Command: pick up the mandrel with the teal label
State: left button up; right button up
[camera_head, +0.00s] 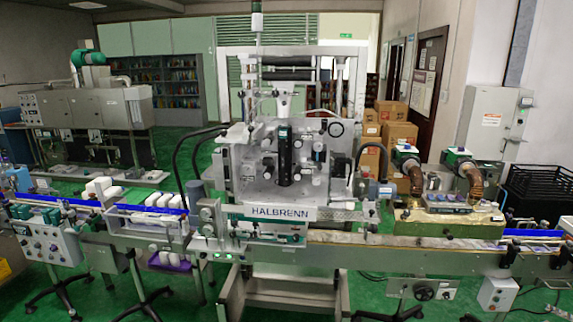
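The sleeve applicator (225,165), marked HALBRENN, stands in the middle of the head view. A dark upright cylinder (283,160) sits at the centre of its grey front plate, with a small teal-green patch near its top. It may be a mandrel, but the view is too small to tell whether that patch is a label. No other teal-labelled mandrel can be made out. Neither of my grippers is in view.
A conveyor (420,245) runs across the front, with white packs (165,200) on its left part. A yellowish unit with hoses (450,222) sits on its right part. A control box (498,294) hangs below at right. Green floor shows in front, between the stand legs.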

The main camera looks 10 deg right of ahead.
aim_at(284, 131)
jog(key=z, duration=0.65)
jog(key=i, duration=0.75)
jog(key=z, duration=0.3)
